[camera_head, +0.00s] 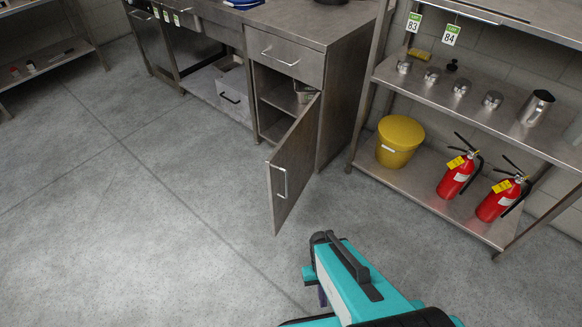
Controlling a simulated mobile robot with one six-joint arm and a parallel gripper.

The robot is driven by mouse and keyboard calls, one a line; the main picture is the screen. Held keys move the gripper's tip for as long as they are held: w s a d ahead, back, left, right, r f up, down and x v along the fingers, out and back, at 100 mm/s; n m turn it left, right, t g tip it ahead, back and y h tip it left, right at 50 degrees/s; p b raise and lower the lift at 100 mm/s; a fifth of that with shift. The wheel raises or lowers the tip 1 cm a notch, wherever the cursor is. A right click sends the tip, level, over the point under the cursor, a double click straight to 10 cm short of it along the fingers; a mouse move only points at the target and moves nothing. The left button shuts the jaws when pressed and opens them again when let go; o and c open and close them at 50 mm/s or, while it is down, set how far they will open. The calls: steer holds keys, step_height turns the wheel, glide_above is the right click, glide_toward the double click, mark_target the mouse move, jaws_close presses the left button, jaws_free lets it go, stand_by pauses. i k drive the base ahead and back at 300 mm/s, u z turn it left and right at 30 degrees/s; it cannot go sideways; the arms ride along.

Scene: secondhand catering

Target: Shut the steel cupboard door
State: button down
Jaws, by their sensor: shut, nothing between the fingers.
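The steel cupboard door (292,170) stands wide open, swung out from the right side of its cabinet over the floor. Its bar handle (282,182) is on the outer face, near the free edge. The cupboard opening (275,100) shows a shelf with a metal container (304,92) on it, partly hidden by the door. My teal and black arm reaches in from the bottom, with my gripper (322,240) at its far end, shut and empty. It appears just in front of the door's lower corner, with a gap between them; finger detail is unclear.
A closed drawer (285,54) is above the cupboard. A steel rack (415,178) at right holds a yellow bucket (399,140), two red extinguishers (456,176) and metal pots. A low shelf (50,66) is at far left. The floor left of the door is clear.

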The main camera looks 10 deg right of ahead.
mark_target(290, 166)
steer(key=z, duration=0.1)
steer(key=k, duration=0.7)
steer(key=u, duration=0.95)
steer(key=i, duration=1.3)
